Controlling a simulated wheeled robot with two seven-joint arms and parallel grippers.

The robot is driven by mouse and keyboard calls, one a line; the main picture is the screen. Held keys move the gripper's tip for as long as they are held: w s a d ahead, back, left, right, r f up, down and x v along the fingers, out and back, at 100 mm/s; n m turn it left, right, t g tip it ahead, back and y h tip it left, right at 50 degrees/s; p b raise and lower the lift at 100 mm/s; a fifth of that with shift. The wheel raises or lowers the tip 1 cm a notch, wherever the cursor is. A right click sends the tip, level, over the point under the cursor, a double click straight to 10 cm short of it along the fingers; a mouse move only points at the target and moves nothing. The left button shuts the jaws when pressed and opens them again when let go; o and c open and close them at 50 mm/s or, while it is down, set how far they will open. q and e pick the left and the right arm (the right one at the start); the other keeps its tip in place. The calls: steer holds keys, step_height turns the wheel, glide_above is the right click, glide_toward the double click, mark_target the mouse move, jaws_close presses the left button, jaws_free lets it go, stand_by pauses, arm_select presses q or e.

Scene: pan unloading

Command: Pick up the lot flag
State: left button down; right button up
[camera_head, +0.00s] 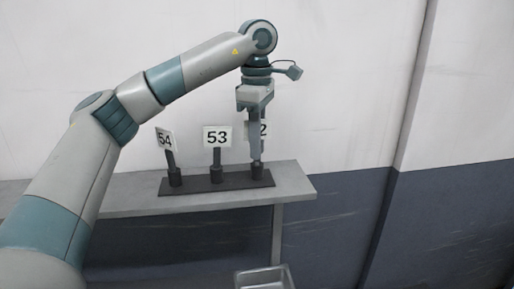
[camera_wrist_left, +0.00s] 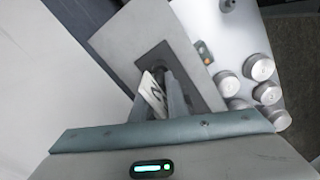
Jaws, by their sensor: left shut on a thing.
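My left gripper (camera_head: 256,156) points down and is shut on the rightmost lot flag (camera_head: 263,130), whose plate shows only a "2" past the fingers. In the left wrist view, this white flag plate (camera_wrist_left: 152,94) sits tilted beside the fingers (camera_wrist_left: 163,80). The flag's foot is at the dark base strip (camera_head: 222,186); whether it is lifted off is hard to tell. Flag 53 (camera_head: 216,136) stands upright in the middle of the strip. Flag 54 (camera_head: 165,139) stands at its left end, its plate turned at an angle. My right gripper is not in view.
The strip lies on a narrow grey shelf (camera_head: 297,179) against the wall. A metal tray (camera_head: 264,278) shows below at the bottom edge. In the left wrist view, several metal cylinders (camera_wrist_left: 259,67) stand on a light surface at the right. The space right of the shelf is clear.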

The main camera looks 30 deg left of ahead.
arm_select(q)
steer(key=shift+r+b, duration=0.3)
steer(key=shift+r, duration=0.1)
steer(key=r, duration=0.2)
steer(key=shift+d+r+b, duration=0.3)
steer(key=shift+d+r, duration=0.05)
steer(key=shift+r, duration=0.05)
steer(key=s+d+r+b, duration=0.2)
steer(key=s+d+r, duration=0.2)
steer(key=d, duration=0.6)
steer(key=shift+d+r+b, duration=0.25)
steer(key=shift+r+b, duration=0.1)
steer(key=shift+r, duration=1)
